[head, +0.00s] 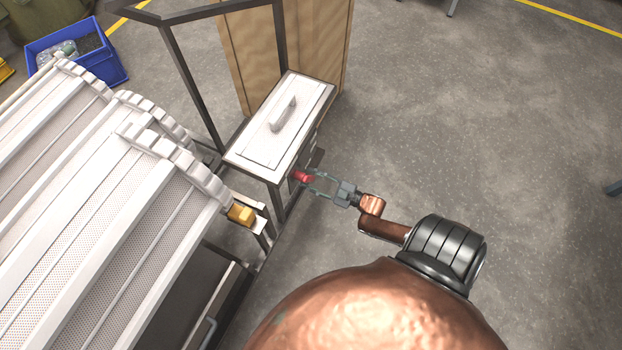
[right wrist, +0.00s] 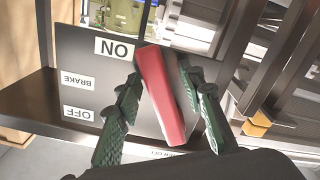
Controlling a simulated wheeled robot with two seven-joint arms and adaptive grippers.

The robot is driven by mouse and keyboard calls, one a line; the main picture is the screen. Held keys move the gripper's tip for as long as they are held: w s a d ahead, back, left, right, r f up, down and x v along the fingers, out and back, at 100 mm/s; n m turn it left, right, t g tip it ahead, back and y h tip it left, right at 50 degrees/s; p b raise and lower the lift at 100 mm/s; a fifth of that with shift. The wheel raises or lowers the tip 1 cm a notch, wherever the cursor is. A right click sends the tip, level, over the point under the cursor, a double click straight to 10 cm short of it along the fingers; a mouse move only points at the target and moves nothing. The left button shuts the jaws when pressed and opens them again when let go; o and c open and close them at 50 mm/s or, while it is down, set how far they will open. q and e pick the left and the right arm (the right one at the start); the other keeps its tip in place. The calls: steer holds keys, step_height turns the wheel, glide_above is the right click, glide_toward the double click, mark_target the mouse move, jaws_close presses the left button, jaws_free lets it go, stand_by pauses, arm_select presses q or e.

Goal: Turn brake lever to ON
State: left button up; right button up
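The ON label (right wrist: 118,48) is just left of the lever's far end. The BRAKE label (right wrist: 77,81) and the OFF label (right wrist: 78,113) are farther left. My right gripper (right wrist: 160,76) has its green fingers on both sides of the lever, with the tips close against it. In the head view, the right gripper (head: 309,182) reaches the red lever (head: 301,176) from the right. My left gripper is not in view.
White perforated barrels (head: 110,210) fill the left side. A lidded metal box (head: 265,140) stands on the dark frame above the lever. A yellow block (head: 241,214) sits below left. A blue crate (head: 115,68) stands at far left. The floor at right is largely clear.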

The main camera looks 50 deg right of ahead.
steer(key=s+d, duration=0.2)
steer(key=s, duration=0.9)
steer(key=shift+s, duration=0.4)
